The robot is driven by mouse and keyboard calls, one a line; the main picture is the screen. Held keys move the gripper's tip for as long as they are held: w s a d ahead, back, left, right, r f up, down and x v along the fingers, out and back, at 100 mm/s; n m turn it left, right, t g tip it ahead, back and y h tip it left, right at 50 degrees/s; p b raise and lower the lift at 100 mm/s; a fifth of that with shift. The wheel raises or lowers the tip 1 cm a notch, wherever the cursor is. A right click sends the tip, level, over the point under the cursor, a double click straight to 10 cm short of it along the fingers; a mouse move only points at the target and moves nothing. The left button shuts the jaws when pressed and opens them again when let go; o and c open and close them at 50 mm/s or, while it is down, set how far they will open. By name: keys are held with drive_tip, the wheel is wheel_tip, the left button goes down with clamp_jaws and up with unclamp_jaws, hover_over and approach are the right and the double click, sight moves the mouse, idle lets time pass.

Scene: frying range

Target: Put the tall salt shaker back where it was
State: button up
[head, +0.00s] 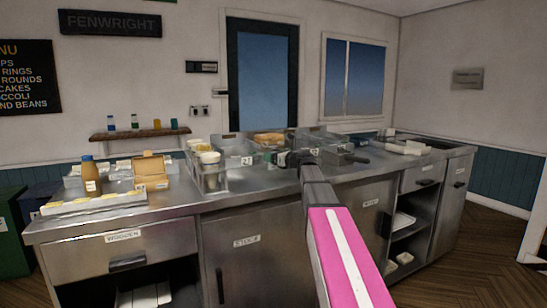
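My arm reaches from the bottom of the head view over the steel counter (165,212). My gripper (290,158) is at its far end, small and dark, among the metal pans in the middle of the counter. Its fingers are too small and dark to tell whether they are open or shut, or hold anything. I cannot clearly pick out the tall salt shaker. Two pale-topped jars stand in a rack left of my gripper, the nearer jar (209,170) in front of the farther one (194,146); I cannot tell whether either is a shaker.
A brown bottle (90,176) and an open cardboard box (151,169) stand at the counter's left. Metal pans, one with golden food (269,139), surround my gripper. A wall shelf (140,134) carries several small bottles. Bare counter shows along the front left.

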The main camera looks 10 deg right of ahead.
drive_tip(key=shift+r, duration=0.1)
drive_tip(key=v, duration=1.2)
